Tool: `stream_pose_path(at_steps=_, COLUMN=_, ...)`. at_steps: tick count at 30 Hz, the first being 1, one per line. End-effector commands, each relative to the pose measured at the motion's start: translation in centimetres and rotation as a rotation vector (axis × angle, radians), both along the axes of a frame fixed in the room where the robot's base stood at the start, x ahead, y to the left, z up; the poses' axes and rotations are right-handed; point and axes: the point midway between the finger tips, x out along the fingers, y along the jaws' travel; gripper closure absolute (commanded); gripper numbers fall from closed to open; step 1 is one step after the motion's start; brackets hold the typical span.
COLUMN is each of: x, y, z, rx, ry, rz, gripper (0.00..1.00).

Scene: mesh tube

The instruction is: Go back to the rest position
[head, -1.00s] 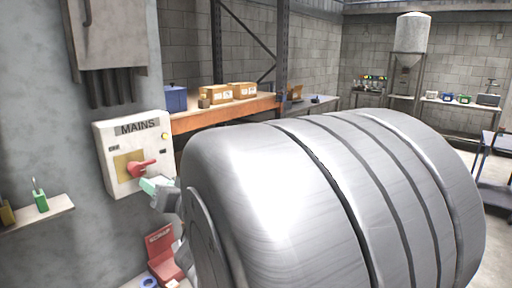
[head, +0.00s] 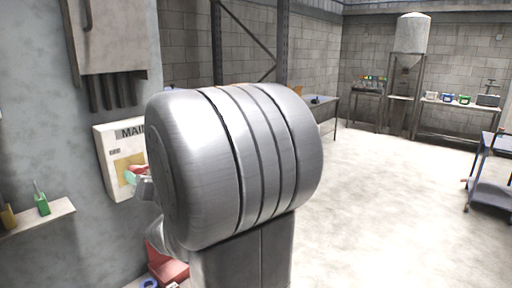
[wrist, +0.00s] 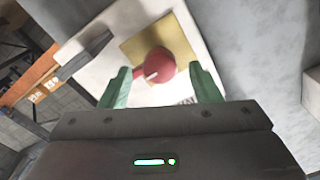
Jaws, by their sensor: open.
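My gripper (wrist: 160,88) shows in the wrist view as two green fingers, open and spread apart. Between and beyond the fingertips is the red rotary handle (wrist: 154,66) on its yellow plate (wrist: 183,38); I see no finger closed on it. In the head view my large silver arm link hides most of my gripper; a green fingertip (head: 131,178) shows in front of the white MAINS box (head: 108,150) on the left wall. The arm also covers part of the box and its label.
A small shelf (head: 62,212) with a green-handled tool (head: 41,200) is on the wall at left. A red object (head: 170,272) sits low below the box. A grey cabinet (head: 108,35) hangs above. Open floor (head: 380,200) lies to the right, with a cart (head: 490,180) at the far right.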

Motion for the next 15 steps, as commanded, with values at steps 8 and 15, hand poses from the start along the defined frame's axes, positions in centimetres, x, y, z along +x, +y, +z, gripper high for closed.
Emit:
stream_pose_path(at_steps=8, x=1.00, y=1.11, z=0.01, rx=-0.092, ry=-0.107, rz=-0.001, gripper=0.43)
stream_pose_path(at_steps=15, x=1.00, y=1.06, z=0.05, rx=-0.215, ry=-0.249, rz=-0.001, gripper=0.43)
